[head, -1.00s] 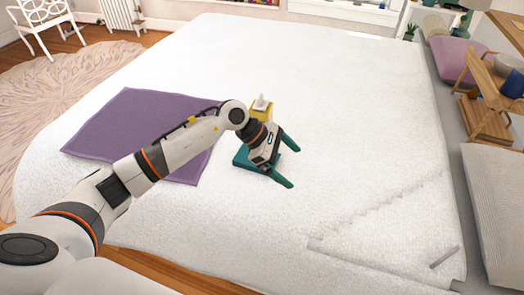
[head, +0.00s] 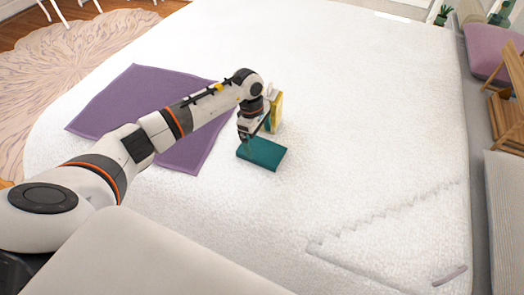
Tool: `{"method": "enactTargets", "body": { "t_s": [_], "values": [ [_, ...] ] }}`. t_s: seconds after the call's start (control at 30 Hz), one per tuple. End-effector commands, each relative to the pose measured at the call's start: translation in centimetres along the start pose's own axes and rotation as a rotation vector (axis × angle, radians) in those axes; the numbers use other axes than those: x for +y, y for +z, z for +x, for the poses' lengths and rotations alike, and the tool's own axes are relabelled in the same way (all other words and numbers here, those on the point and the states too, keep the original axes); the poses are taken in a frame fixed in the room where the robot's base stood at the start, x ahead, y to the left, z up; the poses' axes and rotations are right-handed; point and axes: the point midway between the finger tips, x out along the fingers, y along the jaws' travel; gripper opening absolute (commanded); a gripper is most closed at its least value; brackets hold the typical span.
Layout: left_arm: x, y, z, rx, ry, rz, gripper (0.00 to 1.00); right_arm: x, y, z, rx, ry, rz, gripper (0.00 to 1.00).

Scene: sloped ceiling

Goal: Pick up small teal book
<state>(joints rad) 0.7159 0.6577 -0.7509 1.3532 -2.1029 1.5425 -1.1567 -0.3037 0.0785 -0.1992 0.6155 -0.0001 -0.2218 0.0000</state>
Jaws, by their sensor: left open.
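The small teal book (head: 263,154) lies flat on the white bed (head: 350,130), to the right of a purple cloth. My left gripper (head: 247,143) points down at the book's upper left part, with its fingers apart. My right gripper does not show.
A yellow object (head: 276,108) stands just behind the gripper, partly hidden by my arm. The purple cloth (head: 120,110) lies flat under my forearm. A grey stick-like object (head: 450,275) lies at the bed's near right. The bed right of the book is clear.

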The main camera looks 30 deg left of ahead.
Motion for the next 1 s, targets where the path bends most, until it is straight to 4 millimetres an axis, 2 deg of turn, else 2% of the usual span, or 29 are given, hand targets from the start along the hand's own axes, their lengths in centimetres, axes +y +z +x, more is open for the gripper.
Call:
{"method": "enactTargets", "body": {
  "t_s": [0.1,0.23,0.53,0.57,0.83,1.0],
  "values": [
    [0.2,-0.5,1.9,0.004,0.006,0.000,1.00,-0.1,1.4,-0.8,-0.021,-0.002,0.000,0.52],
    [0.1,-0.5,3.6,0.003,0.003,0.000,1.00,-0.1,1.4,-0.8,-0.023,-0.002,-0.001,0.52],
    [0.1,-0.4,4.3,0.001,0.001,0.001,1.00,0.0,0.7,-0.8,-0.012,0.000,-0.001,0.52],
    [0.1,-0.4,4.3,0.001,0.001,0.001,0.98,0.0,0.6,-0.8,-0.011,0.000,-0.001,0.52],
    [0.1,-0.4,4.2,0.002,0.001,0.001,0.54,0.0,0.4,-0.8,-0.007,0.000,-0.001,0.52],
    [0.0,-0.4,4.2,0.002,0.000,0.001,0.52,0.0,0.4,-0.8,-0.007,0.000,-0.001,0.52]
  ]
}}
